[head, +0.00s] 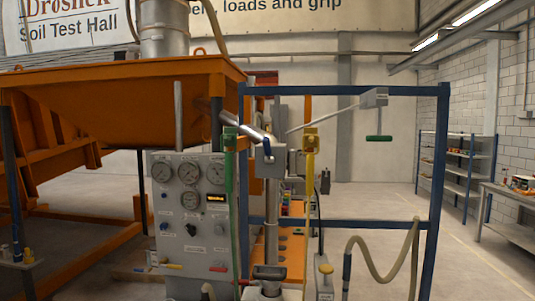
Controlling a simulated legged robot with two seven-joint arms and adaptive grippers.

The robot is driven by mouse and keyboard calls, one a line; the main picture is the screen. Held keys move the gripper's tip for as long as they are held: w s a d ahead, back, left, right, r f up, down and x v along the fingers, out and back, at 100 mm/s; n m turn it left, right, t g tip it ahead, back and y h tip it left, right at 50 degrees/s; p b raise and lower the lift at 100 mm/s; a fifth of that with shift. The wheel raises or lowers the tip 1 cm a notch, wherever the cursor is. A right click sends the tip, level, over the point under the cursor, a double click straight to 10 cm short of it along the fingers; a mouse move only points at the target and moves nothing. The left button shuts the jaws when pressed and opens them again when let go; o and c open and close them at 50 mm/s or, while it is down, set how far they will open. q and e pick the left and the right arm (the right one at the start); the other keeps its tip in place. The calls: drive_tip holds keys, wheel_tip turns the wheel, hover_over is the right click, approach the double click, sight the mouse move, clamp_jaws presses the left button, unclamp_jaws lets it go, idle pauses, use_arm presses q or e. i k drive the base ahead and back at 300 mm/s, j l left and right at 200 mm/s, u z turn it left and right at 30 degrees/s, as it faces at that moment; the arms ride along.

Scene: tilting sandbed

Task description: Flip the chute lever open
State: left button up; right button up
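A green T-shaped handle (379,138) hangs below a small grey block (374,97) on the blue frame's top bar, at the right of the head view. A thin pale rod (325,117) runs from the block down and left. A slanted silver tube (240,123) with a dark blue band comes from the orange hopper (140,105) and ends over a grey box (270,160) on a post. No label reads clearly, so I cannot tell which part is the chute lever. Neither of my grippers is in view.
A grey control panel (191,225) with gauges and knobs stands at the left. A blue frame (436,180) encloses the post area. A green strap (229,185), a yellow strap (310,170) and a beige hose (380,270) hang there.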

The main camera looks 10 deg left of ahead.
sight(266, 139)
drive_tip(key=i+j, duration=0.15)
drive_tip(key=j, duration=0.2)
drive_tip(key=i+j+z, duration=0.1)
drive_tip(key=j, duration=0.2)
drive_tip(key=i+j, duration=0.15)
drive_tip(key=j, duration=0.2)
drive_tip(key=i+j+z, duration=0.15)
drive_tip(key=j, duration=0.5)
drive_tip(key=i+z, duration=0.05)
